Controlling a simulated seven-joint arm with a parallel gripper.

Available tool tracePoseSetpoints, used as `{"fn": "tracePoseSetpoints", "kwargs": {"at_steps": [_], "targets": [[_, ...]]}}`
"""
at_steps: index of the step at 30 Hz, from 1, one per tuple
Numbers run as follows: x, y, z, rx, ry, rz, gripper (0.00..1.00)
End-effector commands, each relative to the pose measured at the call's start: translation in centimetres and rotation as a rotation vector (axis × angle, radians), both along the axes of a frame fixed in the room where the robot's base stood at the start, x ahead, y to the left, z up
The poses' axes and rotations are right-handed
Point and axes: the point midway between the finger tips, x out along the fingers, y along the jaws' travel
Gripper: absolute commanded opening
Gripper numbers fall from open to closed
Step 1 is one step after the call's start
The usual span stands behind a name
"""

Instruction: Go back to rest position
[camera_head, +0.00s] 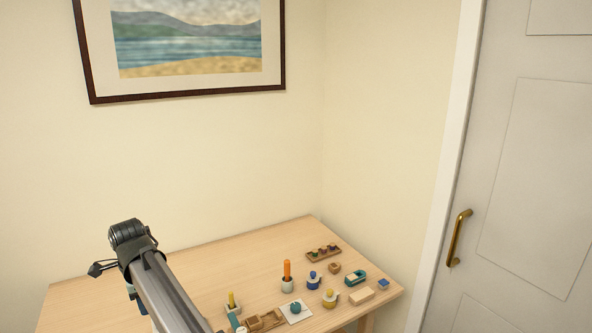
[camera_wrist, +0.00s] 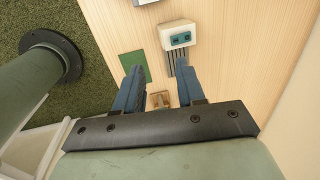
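My gripper (camera_wrist: 156,70) shows in the wrist view with its two blue fingers apart. The gap between them holds nothing; bare tabletop and a small wooden piece (camera_wrist: 158,100) show beyond it. In the head view my arm reaches over the left part of the wooden table (camera_head: 190,258), and I cannot make out the fingers there. In the wrist view a green patch (camera_wrist: 135,66) lies near the left finger. A white block with a teal face (camera_wrist: 177,35) lies past the right finger.
On the table's right side stand an orange stick in a holder (camera_head: 287,272), a dark-topped wooden tray (camera_head: 323,253), a teal holder (camera_head: 355,278), a wooden block (camera_head: 362,295) and a white square with a teal knob (camera_head: 295,312). A wall and door (camera_head: 530,180) stand beyond. The back-left tabletop is clear.

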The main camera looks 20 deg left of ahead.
Motion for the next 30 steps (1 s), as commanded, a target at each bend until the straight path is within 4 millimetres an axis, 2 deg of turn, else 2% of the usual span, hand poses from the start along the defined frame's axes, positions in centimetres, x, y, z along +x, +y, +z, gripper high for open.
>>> {"fn": "tracePoseSetpoints", "kwargs": {"at_steps": [1, 5, 10, 18, 24, 30], "targets": [[0.0, -1.1, -1.3, -0.026, 0.010, 0.024, 0.39], [0.0, -3.4, -4.2, -0.089, 0.040, 0.096, 0.39], [-0.4, -7.1, -8.5, -0.185, 0.100, 0.213, 0.39], [-2.2, -16.4, -17.1, -0.360, 0.296, 0.490, 0.39], [-4.1, -23.0, -21.9, -0.430, 0.465, 0.675, 0.39], [-5.3, -28.1, -26.5, -0.434, 0.557, 0.750, 0.39]]}}
